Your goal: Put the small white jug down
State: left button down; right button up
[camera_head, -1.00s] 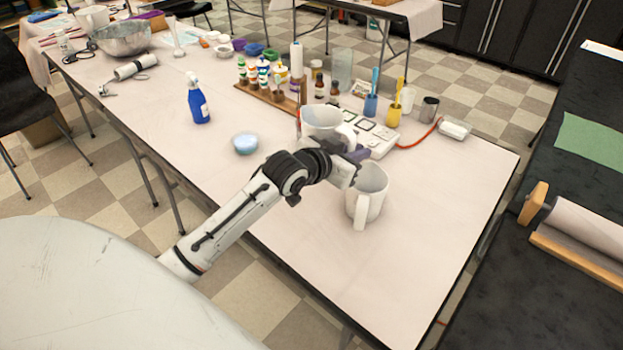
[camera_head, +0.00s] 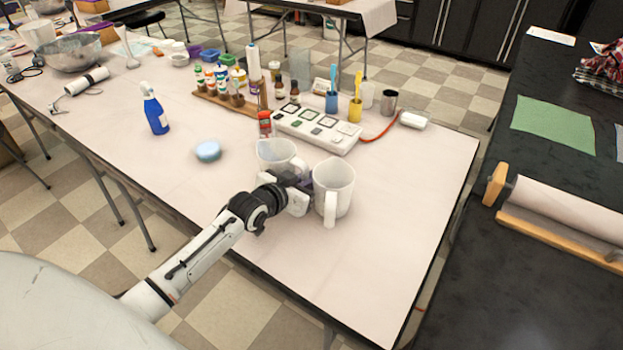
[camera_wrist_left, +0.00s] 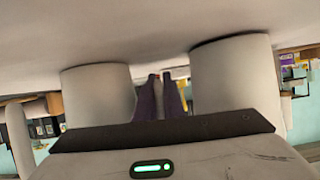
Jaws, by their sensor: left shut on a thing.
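A small white jug (camera_head: 271,154) stands upright at the near middle of the table in the head view, with its handle on its right side by my left gripper (camera_head: 298,184). My left gripper is shut on this jug, seemingly at the handle, which the fingers partly hide. The jug's base is at or very close to the tabletop; I cannot tell whether it touches. A second white jug (camera_head: 334,188) stands just right of the gripper, its handle facing me. In the left wrist view, the fingers (camera_wrist_left: 160,98) lie between two white cylindrical bodies. My right gripper is out of view.
The white table (camera_head: 390,240) is clear to the right and in front of the second jug. Behind stand a white palette box (camera_head: 316,131), a red-capped bottle (camera_head: 265,124) and brush cups.

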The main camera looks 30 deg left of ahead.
pick_arm(q)
jog(key=shift+f, duration=0.1)
jog(key=c, duration=2.2)
grip_release()
jog(key=shift+o, duration=0.2)
jog(key=shift+r, duration=0.2)
jog(key=shift+s, duration=0.35)
jog(key=p+v, duration=0.1)
jog(key=v, duration=1)
jog(key=shift+s+r, duration=0.1)
jog(key=shift+r, duration=0.1)
